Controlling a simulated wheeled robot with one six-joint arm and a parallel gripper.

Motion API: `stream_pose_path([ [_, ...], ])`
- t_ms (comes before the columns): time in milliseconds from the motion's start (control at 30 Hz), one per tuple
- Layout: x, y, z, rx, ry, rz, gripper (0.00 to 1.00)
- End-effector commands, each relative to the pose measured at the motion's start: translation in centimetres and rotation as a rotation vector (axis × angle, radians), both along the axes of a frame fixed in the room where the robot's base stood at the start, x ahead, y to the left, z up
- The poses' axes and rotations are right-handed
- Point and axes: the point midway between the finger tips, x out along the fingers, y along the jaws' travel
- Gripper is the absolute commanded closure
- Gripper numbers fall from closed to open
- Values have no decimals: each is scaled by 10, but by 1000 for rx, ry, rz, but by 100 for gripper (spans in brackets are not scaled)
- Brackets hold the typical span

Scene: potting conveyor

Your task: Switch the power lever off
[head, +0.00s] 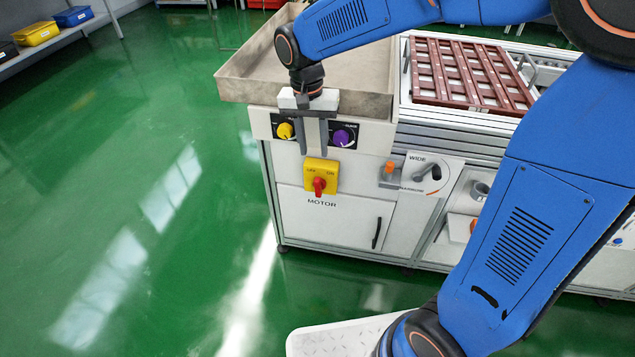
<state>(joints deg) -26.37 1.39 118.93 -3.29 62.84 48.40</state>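A yellow switch plate (321,171) marked ON at its right is on the front of the white cabinet, above the word MOTOR. A red handle (319,186) sits on the plate; which mark it points to is too small to tell. No lever in view is labelled power. My gripper (313,154) points down in front of the panel, just above the yellow plate. Its two fingers are apart with nothing between them. It appears clear of the red handle.
A yellow knob (284,131) and a purple knob (343,136) flank my gripper. To the right are an orange button (389,167) and a dark lever (429,174) on a WIDE/NARROW plate. A metal tray (243,88) overhangs above. Green floor is open at left.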

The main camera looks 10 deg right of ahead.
Motion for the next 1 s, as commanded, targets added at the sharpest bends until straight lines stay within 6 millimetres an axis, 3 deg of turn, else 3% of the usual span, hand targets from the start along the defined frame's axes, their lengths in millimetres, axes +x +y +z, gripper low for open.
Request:
stream_pose_path([
  [600,-4,-8,-108,-1,3,0,67],
  [800,-3,-9,-129,0,1,0,67],
  [1000,-4,-10,-137,0,1,0,67],
])
